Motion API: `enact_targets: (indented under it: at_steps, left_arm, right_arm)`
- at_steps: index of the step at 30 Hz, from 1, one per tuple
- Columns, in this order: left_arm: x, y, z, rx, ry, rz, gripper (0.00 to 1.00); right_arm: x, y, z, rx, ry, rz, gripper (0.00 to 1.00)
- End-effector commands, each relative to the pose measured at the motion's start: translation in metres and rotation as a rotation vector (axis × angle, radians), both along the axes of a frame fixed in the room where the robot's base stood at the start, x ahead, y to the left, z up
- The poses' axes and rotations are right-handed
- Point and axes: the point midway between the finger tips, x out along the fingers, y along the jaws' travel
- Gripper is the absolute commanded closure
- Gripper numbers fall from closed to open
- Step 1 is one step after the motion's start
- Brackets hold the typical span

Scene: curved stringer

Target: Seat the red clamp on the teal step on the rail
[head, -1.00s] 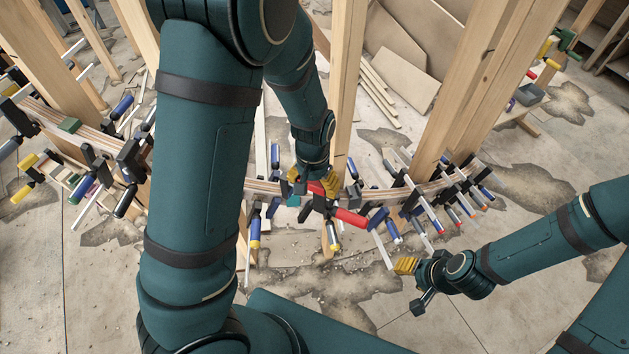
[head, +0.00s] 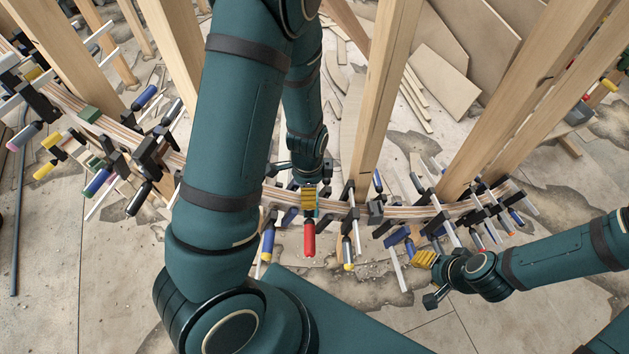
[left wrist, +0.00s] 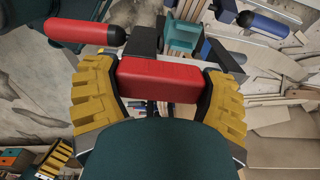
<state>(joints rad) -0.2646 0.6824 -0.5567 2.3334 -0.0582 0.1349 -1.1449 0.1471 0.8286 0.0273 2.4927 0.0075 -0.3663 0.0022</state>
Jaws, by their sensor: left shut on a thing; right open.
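My left gripper (head: 309,197) is shut on the red clamp (head: 309,238), whose red handle points down in the head view. In the left wrist view the clamp's red body (left wrist: 160,78) lies between the yellow fingers, its handle at the upper left. The teal step (left wrist: 183,33) shows just beyond the clamp's dark jaw, on the layered wooden rail (head: 432,210). In the head view the step is mostly hidden by the gripper. I cannot tell whether the clamp touches step or rail. My right gripper (head: 425,259) is open and empty, in front of the rail's right part.
Several other clamps with blue, yellow and dark handles crowd the rail on both sides, including a blue-handled one (head: 268,243) close left of the red clamp. Wooden posts (head: 388,95) rise behind the rail.

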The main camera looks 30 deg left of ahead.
Motion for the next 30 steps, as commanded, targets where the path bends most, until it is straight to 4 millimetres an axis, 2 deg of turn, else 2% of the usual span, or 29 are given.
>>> enact_targets:
  at_steps: [19, 30]
  left_arm:
    - [-0.002, 0.002, 0.001, 0.001, -0.003, -0.04, 0.68]
    - [-0.002, 0.002, -0.021, 0.0, -0.002, -0.039, 0.68]
  right_arm:
    - [0.0, 0.0, 0.003, 0.0, -0.001, 0.0, 0.53]
    - [0.001, 0.001, -0.018, -0.003, 0.0, -0.001, 0.53]
